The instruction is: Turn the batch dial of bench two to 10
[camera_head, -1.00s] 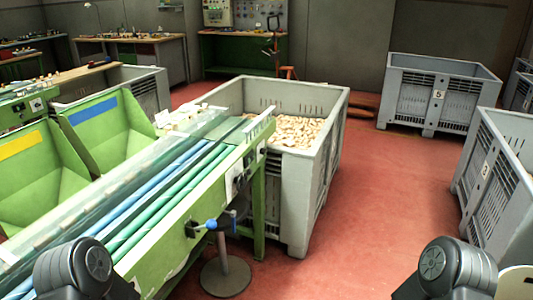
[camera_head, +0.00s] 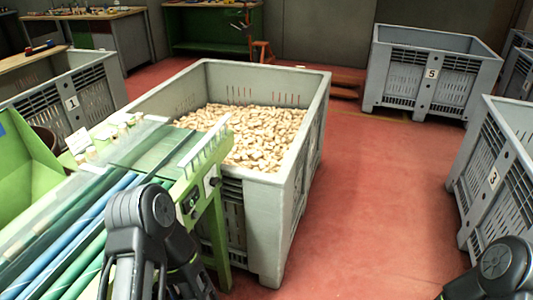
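A green sorting bench with blue and green rollers fills the lower left. I cannot read any scale or number there, nor tell whether this is bench two. My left arm stands in front of the bench and hides part of its end. My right arm shows only at the lower right corner. Neither gripper's fingertips can be made out.
A large grey crate (camera_head: 262,187) full of cork stoppers stands right behind the bench end. Crate 5 (camera_head: 432,72) is at the back right, crate 3 (camera_head: 490,178) at the right edge, crate 1 (camera_head: 72,103) at the left. Red floor (camera_head: 385,200) between them is clear.

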